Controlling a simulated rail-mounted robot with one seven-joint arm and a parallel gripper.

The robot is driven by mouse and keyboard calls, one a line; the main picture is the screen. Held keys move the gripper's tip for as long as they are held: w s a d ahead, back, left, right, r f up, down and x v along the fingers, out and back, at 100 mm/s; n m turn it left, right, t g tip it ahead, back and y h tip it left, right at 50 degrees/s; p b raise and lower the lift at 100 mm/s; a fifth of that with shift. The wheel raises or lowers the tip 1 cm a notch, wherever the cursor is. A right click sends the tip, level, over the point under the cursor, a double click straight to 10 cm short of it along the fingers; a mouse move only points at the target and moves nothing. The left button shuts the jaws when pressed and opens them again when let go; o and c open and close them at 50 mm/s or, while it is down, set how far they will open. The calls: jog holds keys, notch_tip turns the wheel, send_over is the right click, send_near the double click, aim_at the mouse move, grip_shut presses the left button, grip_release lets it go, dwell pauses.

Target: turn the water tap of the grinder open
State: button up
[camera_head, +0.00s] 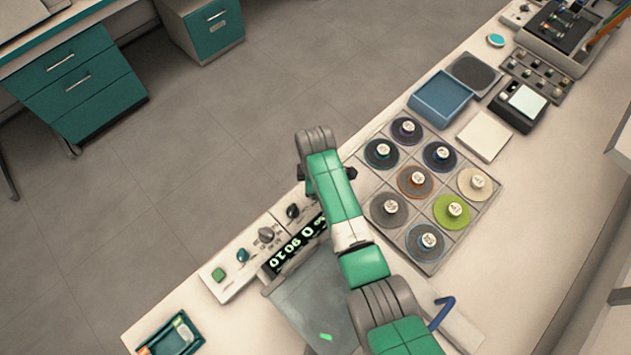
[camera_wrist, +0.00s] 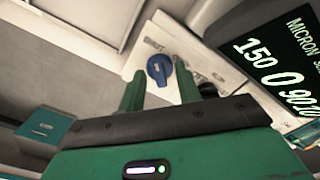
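My gripper (camera_wrist: 158,66) is open, with one green finger on each side of the knob. Gaps show between the fingers and the knob; I cannot tell how deep the fingers reach. In the head view the arm and gripper hide this knob. The grinder's front panel (camera_head: 240,273) shows there with a green button, a teal knob and other knobs.
A dark knob (camera_wrist: 207,90) sits close to the right finger. The lit display (camera_head: 295,248) is beside the panel. A tray of coloured discs (camera_head: 425,190) lies right of the arm. A small teal tray (camera_head: 172,335) stands at the bench's near left end.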

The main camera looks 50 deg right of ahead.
jog(key=shift+c, duration=0.2)
grip_shut()
jog(key=shift+r+m, duration=0.15)
jog(key=shift+m, duration=0.15)
jog(key=m+p, duration=0.2)
jog(key=m, duration=0.1)
jog(key=m+p, duration=0.1)
jog(key=m, duration=0.4)
jog(key=shift+m, duration=0.3)
jog(key=m+p, duration=0.1)
jog(key=m, duration=0.3)
jog(key=shift+m, duration=2.5)
